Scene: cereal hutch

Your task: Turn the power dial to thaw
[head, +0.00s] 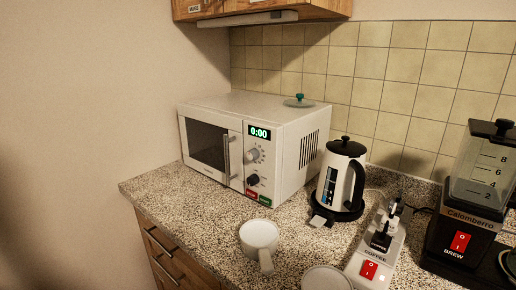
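A white microwave (255,118) stands at the back left of the counter with its door shut. Its display (259,133) reads 0:00. Below the display are two knobs on the panel: a light upper dial (253,156) and a dark lower dial (253,180). The markings around both are too small to read, so I cannot tell which is the power dial or where either points. A green and a red button (252,194) sit at the panel's bottom. My gripper is not in view.
A white kettle (335,175) stands close to the microwave's right. A white mug (259,238) is on the counter in front. A power strip (370,262) and a coffee brewer (470,215) are at the right. A wooden cabinet (270,8) hangs above.

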